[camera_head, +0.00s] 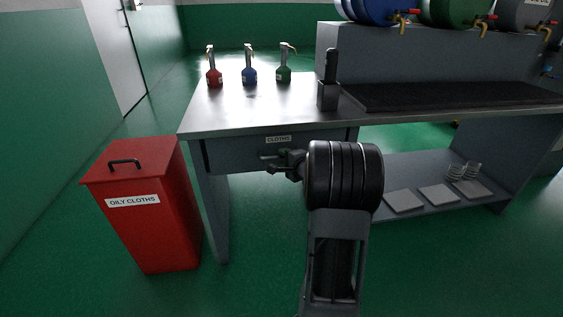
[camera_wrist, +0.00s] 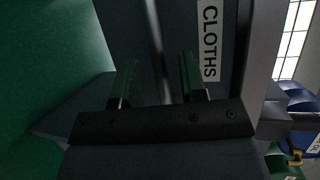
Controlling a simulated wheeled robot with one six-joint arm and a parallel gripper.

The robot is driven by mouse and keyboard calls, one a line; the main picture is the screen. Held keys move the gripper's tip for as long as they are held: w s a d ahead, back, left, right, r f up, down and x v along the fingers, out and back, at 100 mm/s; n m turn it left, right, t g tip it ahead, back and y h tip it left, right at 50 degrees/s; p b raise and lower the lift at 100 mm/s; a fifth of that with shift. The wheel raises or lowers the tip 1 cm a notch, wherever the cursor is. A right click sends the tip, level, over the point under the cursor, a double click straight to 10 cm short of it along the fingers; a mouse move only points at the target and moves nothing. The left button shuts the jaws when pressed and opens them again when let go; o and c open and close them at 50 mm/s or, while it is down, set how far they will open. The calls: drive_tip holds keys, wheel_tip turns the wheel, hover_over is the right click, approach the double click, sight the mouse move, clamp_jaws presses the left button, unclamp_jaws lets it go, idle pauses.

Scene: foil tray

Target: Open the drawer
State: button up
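The drawer (camera_head: 231,157) is a grey front under the left part of the workbench, with a "CLOTHS" label (camera_head: 278,139). It looks shut, flush with the bench. The label also shows, turned sideways, in the wrist view (camera_wrist: 209,42). My gripper (camera_head: 273,162) is at the drawer front, just below the label, where a handle partly shows. In the wrist view my gripper's fingers (camera_wrist: 158,82) stand apart, pointing at the drawer front. A thin shiny line runs between them; I cannot tell whether it is the handle. My arm hides the drawer's right part.
A red "OILY CLOTHS" bin (camera_head: 150,235) stands left of the workbench (camera_head: 225,113). Green floor is clear in front.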

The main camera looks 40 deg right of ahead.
drive_tip(key=shift+w+f, duration=0.15)
drive_tip(key=shift+w, duration=0.8)
clamp_jaws()
